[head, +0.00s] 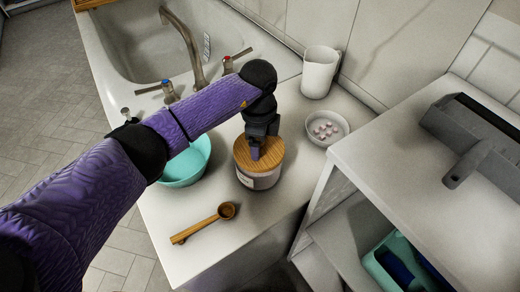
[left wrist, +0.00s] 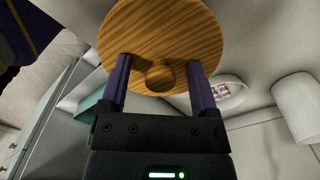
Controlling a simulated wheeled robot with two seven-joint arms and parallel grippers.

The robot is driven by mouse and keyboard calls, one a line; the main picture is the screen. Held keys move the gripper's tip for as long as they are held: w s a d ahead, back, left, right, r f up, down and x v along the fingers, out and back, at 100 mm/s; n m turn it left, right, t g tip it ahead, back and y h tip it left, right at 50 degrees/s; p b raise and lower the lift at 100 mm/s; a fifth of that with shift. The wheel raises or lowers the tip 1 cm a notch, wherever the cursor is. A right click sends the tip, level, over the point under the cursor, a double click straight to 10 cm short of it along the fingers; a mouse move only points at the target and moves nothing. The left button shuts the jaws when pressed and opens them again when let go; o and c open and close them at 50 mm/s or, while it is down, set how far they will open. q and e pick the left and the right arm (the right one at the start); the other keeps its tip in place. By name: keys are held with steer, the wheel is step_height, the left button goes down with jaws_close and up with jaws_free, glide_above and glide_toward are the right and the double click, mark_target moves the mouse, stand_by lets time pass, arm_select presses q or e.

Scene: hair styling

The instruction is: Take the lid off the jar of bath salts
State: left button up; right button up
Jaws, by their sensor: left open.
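The jar of bath salts (head: 258,179) stands upright on the pale counter in the head view, with a label on its front. Its round wooden lid (head: 271,156) sits on top. In the left wrist view the lid (left wrist: 160,30) fills the upper middle, with a round wooden knob (left wrist: 160,77) on it. My left gripper (head: 256,150) is over the lid from above. In the left wrist view its two fingers (left wrist: 159,82) are on either side of the knob, with gaps between them and it. The jar's body is hidden in the wrist view. My right gripper is not in view.
A turquoise bowl (head: 190,165) stands left of the jar, partly behind my arm. A wooden scoop (head: 205,222) lies in front. A small white bowl (head: 327,128) and a white pitcher (head: 319,72) stand behind right. A grey shelf unit (head: 390,170) stands close on the right.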

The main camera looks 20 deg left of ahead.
arm_select(q)
steer(key=shift+r, duration=0.1)
jaws_close()
